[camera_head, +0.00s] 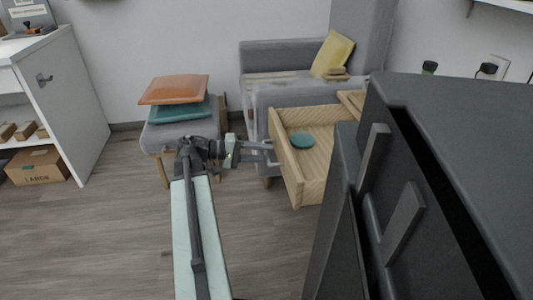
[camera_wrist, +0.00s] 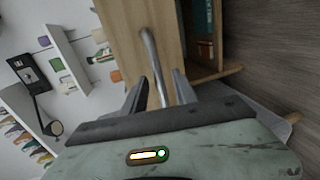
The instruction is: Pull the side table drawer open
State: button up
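The wooden side table drawer (camera_head: 292,172) stands pulled out from the side table (camera_head: 352,100) in the head view. A teal round object (camera_head: 301,140) lies inside it. My gripper (camera_head: 262,152) is at the drawer's front face, on its left side. In the wrist view my gripper (camera_wrist: 160,78) has its two fingers apart. The curved metal handle (camera_wrist: 149,48) on the drawer front (camera_wrist: 122,22) runs between them, with a small gap visible on each side. Much of the side table is hidden behind a dark grey body in the head view.
A stool with an orange cushion (camera_head: 174,89) and a teal cushion (camera_head: 181,109) stands left of my gripper. A grey sofa (camera_head: 285,55) with a yellow pillow (camera_head: 333,53) is behind. A white cabinet (camera_head: 75,90) is at far left. Floor (camera_head: 110,230) at front left is clear.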

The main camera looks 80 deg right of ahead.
jog(key=p+v, duration=0.1)
jog(key=v, duration=0.5)
jog(key=shift+w, duration=0.25)
